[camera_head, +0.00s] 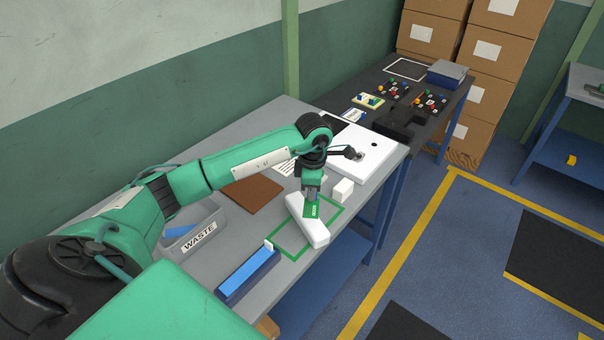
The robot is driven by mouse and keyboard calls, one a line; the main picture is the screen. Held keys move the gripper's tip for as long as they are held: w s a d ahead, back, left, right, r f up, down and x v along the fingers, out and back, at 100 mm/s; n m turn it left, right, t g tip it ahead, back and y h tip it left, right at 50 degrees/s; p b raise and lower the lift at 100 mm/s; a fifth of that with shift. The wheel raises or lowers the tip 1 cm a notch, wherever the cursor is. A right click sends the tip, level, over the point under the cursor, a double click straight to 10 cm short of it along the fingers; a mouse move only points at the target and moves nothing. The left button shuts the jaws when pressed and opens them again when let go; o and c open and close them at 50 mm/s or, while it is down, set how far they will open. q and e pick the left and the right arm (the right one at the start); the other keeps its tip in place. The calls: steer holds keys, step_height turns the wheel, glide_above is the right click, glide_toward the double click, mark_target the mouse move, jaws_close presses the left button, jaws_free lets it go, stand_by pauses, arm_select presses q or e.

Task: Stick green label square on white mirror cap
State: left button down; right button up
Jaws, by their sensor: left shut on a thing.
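The white mirror cap (315,232) lies on the grey workbench, partly inside a green outlined rectangle (290,256). The green label (311,210) is held in my left gripper (311,197), which points down over the far end of the cap. The gripper is shut on the label. The label hangs in front of the cap's upper part and hides some of it. I cannot tell whether the label touches the cap. My right gripper is not in view.
A blue block (247,273) and a grey bin marked WASTE (197,243) stand to the left. A small white block (343,190) sits right of the gripper. A brown mat (251,194) and a white board (372,152) lie behind. A dark table (433,123) holds coloured parts.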

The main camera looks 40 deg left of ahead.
arm_select(q)
steer(key=a+n, duration=0.1)
steer(key=n, duration=0.1)
steer(key=w+a+n, duration=0.1)
steer(key=a+n, duration=0.1)
steer(key=w+a+n+p, duration=0.1)
steer(key=a+n, duration=0.1)
steer(key=shift+n, duration=0.4)
steer(key=shift+d, duration=0.1)
steer(key=b, duration=0.6)
glide_above(302, 207)
steer(key=shift+f, duration=3.3)
steer(key=shift+f, duration=0.2)
steer(key=shift+f+b, duration=0.2)
steer(key=shift+b, duration=0.2)
steer(key=shift+f, duration=0.3)
